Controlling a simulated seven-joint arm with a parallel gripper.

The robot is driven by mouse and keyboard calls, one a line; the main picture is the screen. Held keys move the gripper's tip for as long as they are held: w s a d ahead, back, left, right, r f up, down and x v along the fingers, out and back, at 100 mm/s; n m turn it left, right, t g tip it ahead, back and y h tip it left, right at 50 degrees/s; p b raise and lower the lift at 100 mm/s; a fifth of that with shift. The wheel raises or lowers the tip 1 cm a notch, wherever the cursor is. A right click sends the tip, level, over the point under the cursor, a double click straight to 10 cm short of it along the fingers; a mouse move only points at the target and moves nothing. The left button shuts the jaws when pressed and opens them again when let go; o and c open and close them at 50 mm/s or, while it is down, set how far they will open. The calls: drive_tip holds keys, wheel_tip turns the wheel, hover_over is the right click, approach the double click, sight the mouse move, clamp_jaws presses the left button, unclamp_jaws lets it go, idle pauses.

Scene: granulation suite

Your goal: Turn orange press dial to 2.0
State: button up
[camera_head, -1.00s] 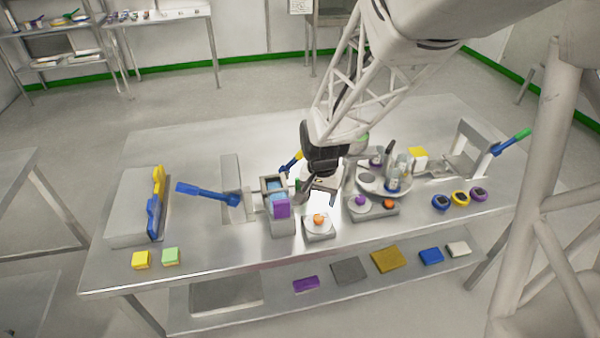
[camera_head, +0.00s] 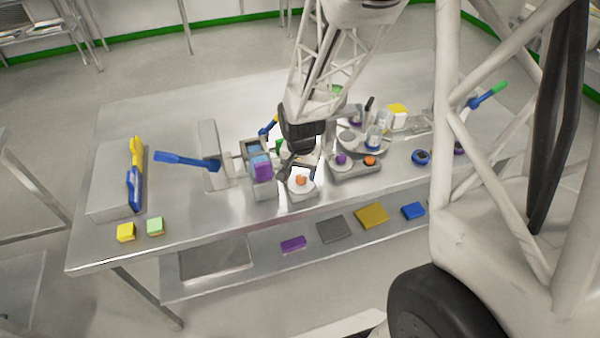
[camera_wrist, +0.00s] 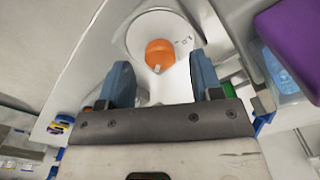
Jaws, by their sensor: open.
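The orange dial (camera_head: 300,181) is a small round knob on a white scale disc, set on a grey block near the table's front edge. In the wrist view the orange dial (camera_wrist: 158,54) lies just beyond the fingertips, with a small pale pointer at its lower edge. Small dark marks show on the disc (camera_wrist: 184,40) to its right, too small to read. My gripper (camera_head: 298,170) is open and close above the dial. In the wrist view my gripper (camera_wrist: 160,72) has its two blue fingers apart, with nothing held between them.
A press-like unit with a purple block (camera_head: 262,170) stands close left of the dial. A grey block with purple (camera_head: 341,159) and orange (camera_head: 370,160) knobs is close right. A round tray with bottles (camera_head: 375,140) stands behind.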

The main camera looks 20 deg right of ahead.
drive_tip(key=shift+f, duration=0.9)
drive_tip(key=c, duration=0.9)
drive_tip(key=shift+n, duration=0.5)
drive_tip(key=n, duration=1)
drive_tip(key=shift+n, duration=0.3)
